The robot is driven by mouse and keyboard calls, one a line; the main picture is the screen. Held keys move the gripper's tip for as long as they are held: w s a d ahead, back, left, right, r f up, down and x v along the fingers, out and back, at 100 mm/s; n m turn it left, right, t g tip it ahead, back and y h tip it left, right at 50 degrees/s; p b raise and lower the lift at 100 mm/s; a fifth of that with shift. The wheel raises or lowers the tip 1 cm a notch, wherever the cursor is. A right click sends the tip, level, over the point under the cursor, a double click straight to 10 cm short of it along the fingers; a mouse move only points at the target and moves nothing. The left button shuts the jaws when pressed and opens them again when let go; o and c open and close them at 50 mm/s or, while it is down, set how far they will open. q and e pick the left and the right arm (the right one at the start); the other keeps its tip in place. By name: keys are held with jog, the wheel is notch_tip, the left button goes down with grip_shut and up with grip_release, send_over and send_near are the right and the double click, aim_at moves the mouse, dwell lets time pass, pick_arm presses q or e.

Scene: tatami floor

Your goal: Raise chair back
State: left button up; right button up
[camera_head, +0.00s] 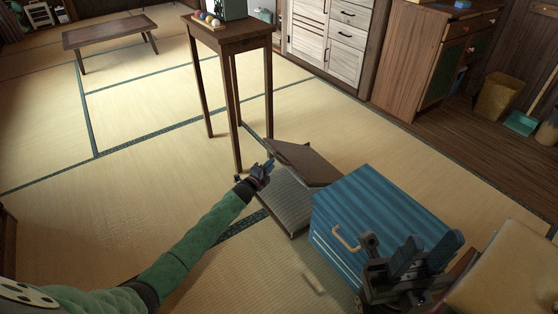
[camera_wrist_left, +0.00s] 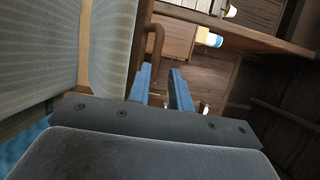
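The chair is a low floor chair with a grey striped seat (camera_head: 285,200) on the tatami. Its brown back (camera_head: 308,162) is folded down at a low angle over the seat's far right side. My left gripper (camera_head: 268,166) is at the left edge of the back. In the left wrist view its blue fingers (camera_wrist_left: 161,80) are parted, with a curved brown wooden edge (camera_wrist_left: 155,42) just beyond them and the grey cushion (camera_wrist_left: 40,55) to the left. I cannot tell if they touch the chair. My right gripper (camera_head: 428,256) is open and empty over the blue box.
A blue striped box (camera_head: 375,205) with a wooden handle stands right of the chair. A tall brown side table (camera_head: 232,36) stands behind it. A tan cushion (camera_head: 510,270) is at the lower right. Open tatami lies to the left.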

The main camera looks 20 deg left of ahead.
aim_at(278, 157)
pick_arm(q)
jog(key=shift+b+x, duration=0.8)
jog(key=shift+x, duration=2.85)
grip_shut()
